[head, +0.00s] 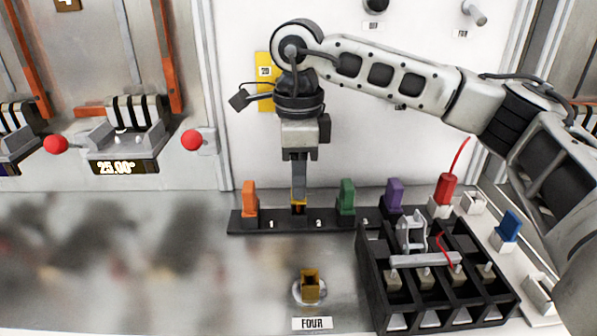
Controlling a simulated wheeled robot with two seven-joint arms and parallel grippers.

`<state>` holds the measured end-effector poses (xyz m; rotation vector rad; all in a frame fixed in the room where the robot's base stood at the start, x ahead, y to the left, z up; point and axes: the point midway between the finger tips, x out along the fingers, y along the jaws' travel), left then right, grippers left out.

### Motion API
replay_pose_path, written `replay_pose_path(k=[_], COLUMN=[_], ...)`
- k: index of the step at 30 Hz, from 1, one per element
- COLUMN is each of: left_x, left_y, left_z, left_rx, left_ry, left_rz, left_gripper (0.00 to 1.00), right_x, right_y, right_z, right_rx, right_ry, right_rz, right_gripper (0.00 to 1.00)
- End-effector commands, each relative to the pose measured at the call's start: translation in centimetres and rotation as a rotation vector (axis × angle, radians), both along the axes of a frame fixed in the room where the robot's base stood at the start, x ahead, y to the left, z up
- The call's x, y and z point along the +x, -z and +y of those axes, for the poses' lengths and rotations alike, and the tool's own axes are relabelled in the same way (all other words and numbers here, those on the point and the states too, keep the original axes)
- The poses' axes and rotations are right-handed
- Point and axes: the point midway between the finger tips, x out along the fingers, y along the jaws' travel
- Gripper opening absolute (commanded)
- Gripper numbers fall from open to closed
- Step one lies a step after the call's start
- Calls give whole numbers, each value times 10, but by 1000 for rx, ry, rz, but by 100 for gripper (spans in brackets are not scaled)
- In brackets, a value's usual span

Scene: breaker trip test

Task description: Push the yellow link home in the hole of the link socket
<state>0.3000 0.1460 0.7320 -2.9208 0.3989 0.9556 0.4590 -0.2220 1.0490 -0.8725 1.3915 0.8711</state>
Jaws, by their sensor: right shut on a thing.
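My right gripper (298,196) points straight down above the black numbered rack (270,224). It is shut on the yellow link (298,206), whose upper part the fingers largely cover. The link is at the rack, between the orange and green links; whether its foot is still seated there I cannot tell. The link socket (310,284) is a brass-coloured block on a round silver base, in front of the rack, behind the label FOUR. It stands apart from the gripper, with a dark hole in its top. My left gripper is not in view.
Orange (250,198), green (347,196) and purple (393,195) links stand along the rack. A black divided box (372,285) of parts is right of the socket. A red plug (444,192) and blue link (509,226) stand farther right. The bench left of the socket is clear.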

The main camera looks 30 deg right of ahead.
Motion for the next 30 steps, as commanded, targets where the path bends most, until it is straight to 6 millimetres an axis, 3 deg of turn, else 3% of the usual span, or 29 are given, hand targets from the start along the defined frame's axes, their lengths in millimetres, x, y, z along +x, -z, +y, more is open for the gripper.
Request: replay_pose_path(k=[26,27,29,30], left_x=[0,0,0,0], left_y=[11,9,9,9], left_z=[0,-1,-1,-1], left_rx=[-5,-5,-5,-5], left_ry=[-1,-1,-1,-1], left_rz=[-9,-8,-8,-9], left_gripper=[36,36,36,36], right_x=[0,0,0,0], right_y=[23,22,22,22], right_z=[0,0,0,0], right_rx=[0,0,0,0], right_ry=[0,0,0,0], right_rz=[0,0,0,0], right_gripper=[0,41,57,58])
